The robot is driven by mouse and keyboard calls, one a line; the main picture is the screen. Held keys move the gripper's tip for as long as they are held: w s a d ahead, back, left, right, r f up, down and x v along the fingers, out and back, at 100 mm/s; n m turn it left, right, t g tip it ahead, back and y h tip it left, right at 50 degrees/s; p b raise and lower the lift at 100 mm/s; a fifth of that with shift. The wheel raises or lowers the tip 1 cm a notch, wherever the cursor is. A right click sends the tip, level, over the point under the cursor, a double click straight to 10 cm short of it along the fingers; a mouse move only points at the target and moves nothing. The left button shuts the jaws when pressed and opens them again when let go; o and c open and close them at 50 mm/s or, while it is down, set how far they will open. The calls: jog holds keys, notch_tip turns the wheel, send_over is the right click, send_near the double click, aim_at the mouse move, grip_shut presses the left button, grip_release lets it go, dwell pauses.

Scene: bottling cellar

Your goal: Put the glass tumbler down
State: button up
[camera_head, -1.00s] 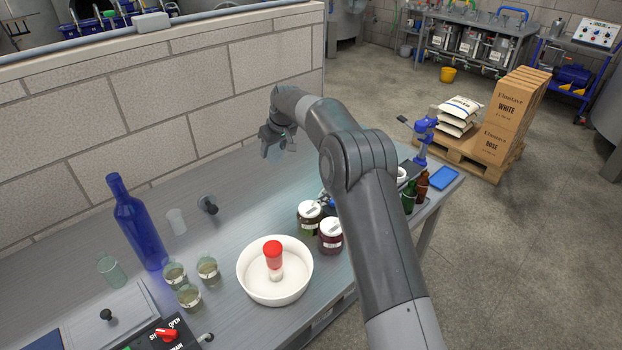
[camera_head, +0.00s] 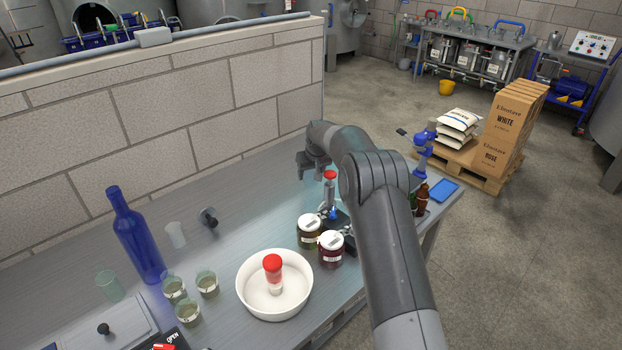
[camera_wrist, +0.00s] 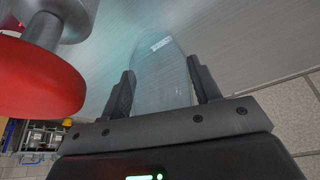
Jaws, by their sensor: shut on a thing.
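My gripper (camera_head: 312,176) hangs over the far part of the steel bench (camera_head: 262,208), near the block wall. In the wrist view its two fingers (camera_wrist: 162,88) are shut on the clear glass tumbler (camera_wrist: 160,72), one on each side. The tumbler's far end points toward a grey brushed surface; I cannot tell whether it touches it. In the head view the tumbler is mostly hidden by the gripper and hard to make out.
A red-topped metal device (camera_head: 330,177) stands close beside the gripper; its red disc (camera_wrist: 40,78) looms in the wrist view. Two lidded jars (camera_head: 330,250), a white bowl (camera_head: 243,290) and a blue bottle (camera_head: 135,240) stand nearer. Bench between bottle and gripper is mostly clear.

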jog(key=shift+f, duration=1.15)
jog(key=shift+f, duration=0.15)
jog(key=o, duration=1)
jog(key=shift+o, duration=0.2)
